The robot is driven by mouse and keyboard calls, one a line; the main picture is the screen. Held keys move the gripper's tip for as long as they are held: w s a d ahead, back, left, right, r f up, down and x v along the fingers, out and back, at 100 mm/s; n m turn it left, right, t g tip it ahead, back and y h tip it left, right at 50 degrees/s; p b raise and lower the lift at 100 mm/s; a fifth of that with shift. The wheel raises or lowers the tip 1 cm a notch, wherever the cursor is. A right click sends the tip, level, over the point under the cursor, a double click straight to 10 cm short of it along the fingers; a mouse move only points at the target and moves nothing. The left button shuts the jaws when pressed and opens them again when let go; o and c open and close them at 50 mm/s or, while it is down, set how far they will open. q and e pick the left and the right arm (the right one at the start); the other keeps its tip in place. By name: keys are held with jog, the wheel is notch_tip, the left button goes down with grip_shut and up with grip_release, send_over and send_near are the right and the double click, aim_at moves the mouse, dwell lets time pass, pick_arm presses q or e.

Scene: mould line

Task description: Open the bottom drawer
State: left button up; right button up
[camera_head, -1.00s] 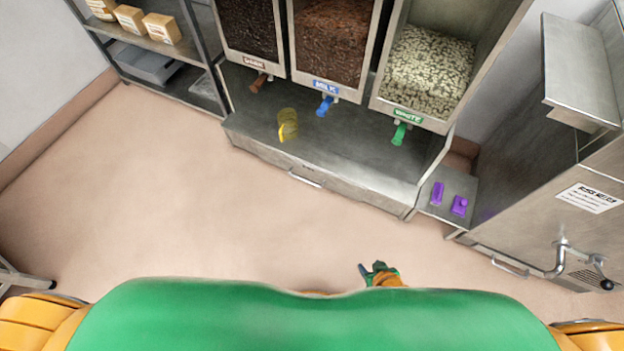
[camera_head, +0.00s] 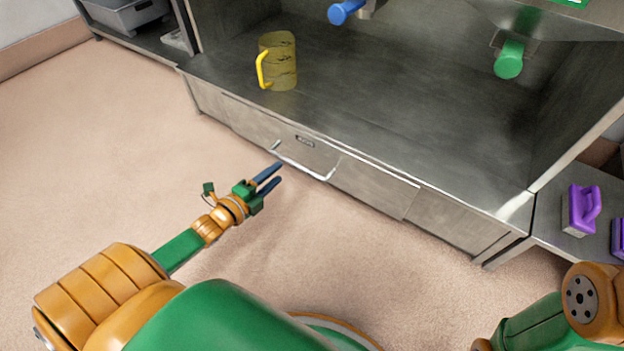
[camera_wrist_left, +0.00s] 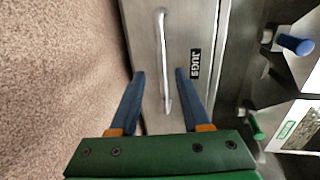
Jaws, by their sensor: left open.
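The bottom drawer (camera_head: 265,131) is a shut steel front low in the dispenser cabinet, with a small dark label that reads JUGS in the left wrist view. Its bright bar handle (camera_head: 305,166) also shows in the left wrist view (camera_wrist_left: 162,60). My left gripper (camera_head: 276,173) is open and empty, just in front of the drawer near the handle's left end. In the left wrist view its blue fingers (camera_wrist_left: 160,82) stand to either side of the handle's near end; I cannot tell whether they touch it. My right gripper is out of view.
A yellowish jug (camera_head: 280,62) stands on the steel shelf above the drawer. Blue (camera_head: 345,11) and green (camera_head: 509,59) dispenser taps hang over it. The floor in front is clear.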

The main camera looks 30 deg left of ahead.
aim_at(290, 160)
pick_arm(q)
jog(key=b+x, duration=0.5)
jog(key=x, duration=0.1)
jog(key=shift+w+f, duration=0.2)
jog(key=shift+w, duration=0.1)
jog(key=shift+w+d+r, duration=0.1)
jog(key=shift+w, duration=0.1)
jog(key=shift+r, duration=0.1)
grip_shut()
dwell(0.7)
